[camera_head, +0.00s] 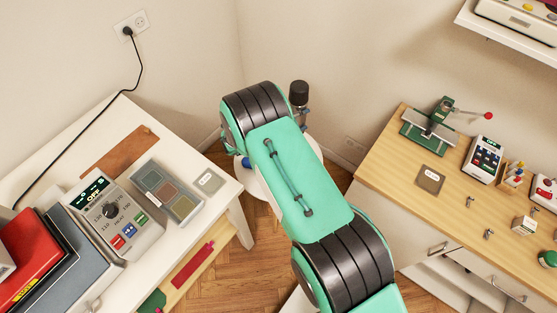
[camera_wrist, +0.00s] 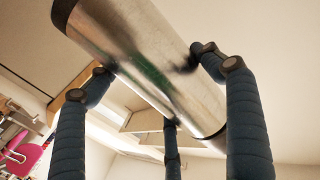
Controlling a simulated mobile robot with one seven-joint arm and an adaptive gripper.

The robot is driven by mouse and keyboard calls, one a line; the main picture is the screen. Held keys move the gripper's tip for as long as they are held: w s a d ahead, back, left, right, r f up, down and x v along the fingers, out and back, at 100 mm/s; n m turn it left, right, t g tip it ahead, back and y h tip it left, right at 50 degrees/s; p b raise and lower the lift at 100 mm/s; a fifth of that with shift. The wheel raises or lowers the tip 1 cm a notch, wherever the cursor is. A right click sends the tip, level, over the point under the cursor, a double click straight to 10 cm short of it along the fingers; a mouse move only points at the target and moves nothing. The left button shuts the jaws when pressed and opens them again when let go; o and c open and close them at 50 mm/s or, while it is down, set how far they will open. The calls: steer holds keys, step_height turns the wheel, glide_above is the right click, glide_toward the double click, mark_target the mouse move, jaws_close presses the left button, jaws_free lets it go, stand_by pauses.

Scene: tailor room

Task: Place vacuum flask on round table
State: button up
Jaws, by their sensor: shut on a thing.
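The vacuum flask (camera_head: 299,91) shows in the head view as a dark cap and a little of the body beyond my arm. In the wrist view its silver metal body (camera_wrist: 140,50) runs diagonally across the top. My gripper (camera_wrist: 150,85) has its padded blue fingers closed around the flask. Most of the gripper is hidden behind my arm in the head view. The round table (camera_head: 253,182) is white and low in the corner, mostly covered by my arm. The flask appears raised above it; the exact gap cannot be told.
Walls meet close behind the round table.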

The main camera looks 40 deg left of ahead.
steer(key=shift+f, duration=2)
steer(key=shift+f+b, duration=0.5)
steer(key=shift+f, duration=2.45)
steer(key=shift+f+b, duration=0.35)
steer(key=shift+f, duration=1.75)
steer(key=shift+f, duration=0.15)
steer(key=o, duration=1.6)
steer(key=shift+s+r, duration=0.1)
steer(key=shift+r, duration=0.1)
